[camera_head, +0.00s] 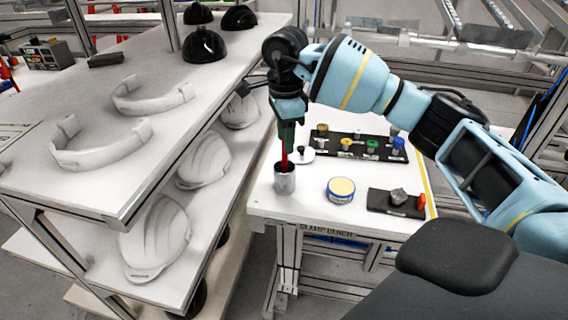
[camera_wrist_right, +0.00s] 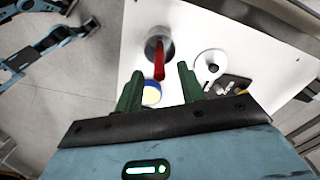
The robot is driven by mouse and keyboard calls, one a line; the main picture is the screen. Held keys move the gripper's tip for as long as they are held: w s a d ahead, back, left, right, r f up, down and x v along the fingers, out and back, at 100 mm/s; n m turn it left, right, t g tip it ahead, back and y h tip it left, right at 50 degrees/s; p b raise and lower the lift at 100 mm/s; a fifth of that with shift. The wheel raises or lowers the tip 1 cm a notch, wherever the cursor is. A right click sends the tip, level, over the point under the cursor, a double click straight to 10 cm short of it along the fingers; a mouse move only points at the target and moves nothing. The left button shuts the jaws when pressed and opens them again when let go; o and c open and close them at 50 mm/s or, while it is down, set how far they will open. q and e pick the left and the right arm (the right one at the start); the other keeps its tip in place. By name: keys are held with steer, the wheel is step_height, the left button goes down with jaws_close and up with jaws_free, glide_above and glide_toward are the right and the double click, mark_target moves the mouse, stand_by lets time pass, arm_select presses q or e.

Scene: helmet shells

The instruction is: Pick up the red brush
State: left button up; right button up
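The red brush (camera_head: 284,160) stands upright in a grey metal cup (camera_head: 285,182) near the left edge of the white bench. My right gripper (camera_head: 287,142) points down right above the brush, over the cup. In the right wrist view, its two green fingers (camera_wrist_right: 160,84) are apart, and the brush's red handle (camera_wrist_right: 159,65) shows in the gap between them, near the fingertips. I see no finger closed on it. The grey cup (camera_wrist_right: 158,45) lies beyond. The brush's lower end is hidden in the cup.
A round tin with a yellow lid (camera_head: 341,189) and a black tray with a red-ended item (camera_head: 396,202) lie to the right. A black rack (camera_head: 358,146) with coloured knobs is behind. The shelf unit (camera_head: 125,205) with white helmet shells stands close on the left.

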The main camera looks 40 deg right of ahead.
mark_target(284, 155)
steer(key=shift+f, duration=2.85)
steer(key=shift+a, duration=0.1)
steer(key=shift+c, duration=0.5)
jaws_close()
